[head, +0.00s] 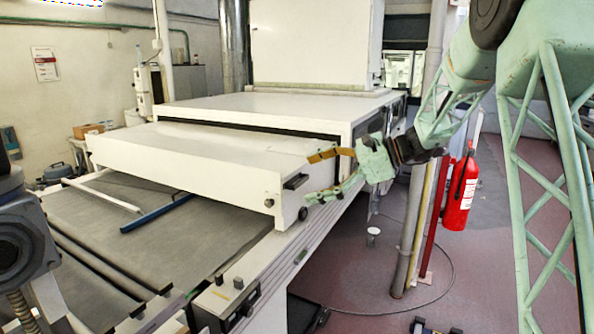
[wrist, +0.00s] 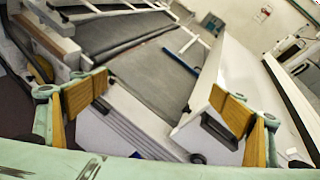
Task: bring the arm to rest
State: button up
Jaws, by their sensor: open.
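My gripper (head: 318,176) is pale green with tan finger pads. In the head view it is held in the air by the front right corner of the white curing tunnel (head: 215,160), with its fingers pointing left. In the wrist view the two fingers of my gripper (wrist: 165,110) stand wide apart with nothing between them. The tunnel's white hood also shows in the wrist view (wrist: 245,70), behind the right finger. A black handle (head: 295,181) on the hood's end lies close to the fingers; I cannot tell whether they touch it.
A grey conveyor belt (head: 190,228) runs out of the tunnel, with a blue bar (head: 157,212) and a white bar (head: 100,194) over it. A red fire extinguisher (head: 461,192) and upright pipes (head: 411,225) stand right of the gripper. Red floor (head: 350,270) is mostly clear.

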jog(key=s+d+r+n+g+h, duration=0.1)
jog(key=s+r+n+h, duration=0.15)
jog(key=s, duration=0.75)
jog(key=s+d+r+n+h, duration=0.1)
jog(key=s+n+h, duration=0.15)
jog(key=s, duration=0.85)
jog(key=s+d+r+n+g+h, duration=0.1)
jog(key=s+r+n, duration=0.15)
jog(key=s, duration=0.75)
jog(key=s+d+f+n+t+h, duration=0.1)
jog(key=s+d+f+n+h, duration=0.1)
jog(key=s+d, duration=0.5)
jog(key=s+d+f+n+t+h, duration=0.2)
jog(key=s+d+n+h, duration=0.3)
jog(key=s, duration=1.5)
jog(key=shift+s+d+f+n, duration=0.25)
jog(key=shift+d+n, duration=0.5)
jog(key=shift+d, duration=0.2)
jog(key=shift+c, duration=0.9)
